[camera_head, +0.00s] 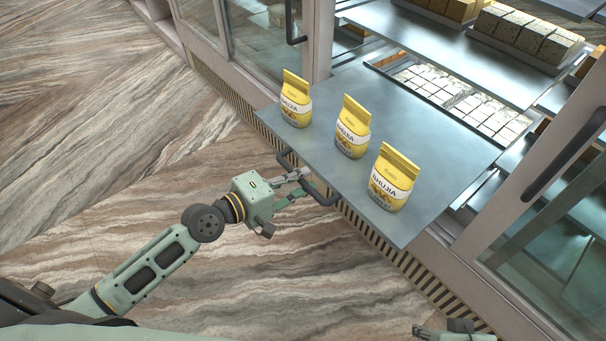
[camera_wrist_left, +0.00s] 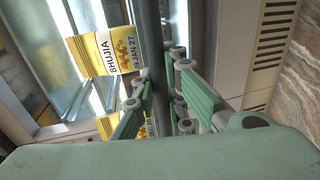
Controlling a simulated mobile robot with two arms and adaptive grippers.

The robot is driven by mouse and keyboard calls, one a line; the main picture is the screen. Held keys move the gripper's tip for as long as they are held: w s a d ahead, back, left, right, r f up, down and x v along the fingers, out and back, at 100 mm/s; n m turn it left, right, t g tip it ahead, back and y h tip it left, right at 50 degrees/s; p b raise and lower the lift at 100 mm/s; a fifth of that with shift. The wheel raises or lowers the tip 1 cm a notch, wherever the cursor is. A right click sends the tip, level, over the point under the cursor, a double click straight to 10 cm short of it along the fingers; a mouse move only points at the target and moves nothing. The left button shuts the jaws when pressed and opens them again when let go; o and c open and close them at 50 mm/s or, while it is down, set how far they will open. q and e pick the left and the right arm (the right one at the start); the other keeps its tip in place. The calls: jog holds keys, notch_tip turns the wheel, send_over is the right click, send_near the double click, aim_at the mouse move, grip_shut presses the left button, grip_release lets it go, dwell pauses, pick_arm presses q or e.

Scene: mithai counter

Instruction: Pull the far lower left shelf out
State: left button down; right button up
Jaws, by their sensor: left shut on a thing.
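The grey metal shelf (camera_head: 405,135) sticks out of the cabinet front over the floor. Three yellow bhujia packets stand upright on it: one at the left (camera_head: 296,100), one in the middle (camera_head: 352,128) and one at the right (camera_head: 394,180). A dark bar handle (camera_head: 322,199) is on its front edge. My left gripper (camera_head: 303,181) is shut on this handle; in the left wrist view the fingers (camera_wrist_left: 160,100) are on both sides of the dark bar (camera_wrist_left: 150,30). Part of my right gripper (camera_head: 455,331) shows at the bottom edge; its fingers are not clear.
Glass doors with dark handles stand left (camera_head: 262,30) and right (camera_head: 560,230) of the opening. Behind and above the shelf, other shelves hold trays of sweets (camera_head: 520,35). A slotted vent (camera_head: 225,92) runs along the cabinet base. The marbled floor (camera_head: 120,150) in front is clear.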

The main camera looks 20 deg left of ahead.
pick_arm(q)
jog(key=shift+f, duration=0.1)
jog(key=c, duration=1.8)
grip_release()
jog(key=shift+o, duration=0.2)
jog(key=v, duration=0.7)
jog(key=shift+s+r, duration=0.2)
jog(key=shift+s, duration=0.2)
jog(key=v, duration=0.4)
jog(key=shift+a, duration=0.3)
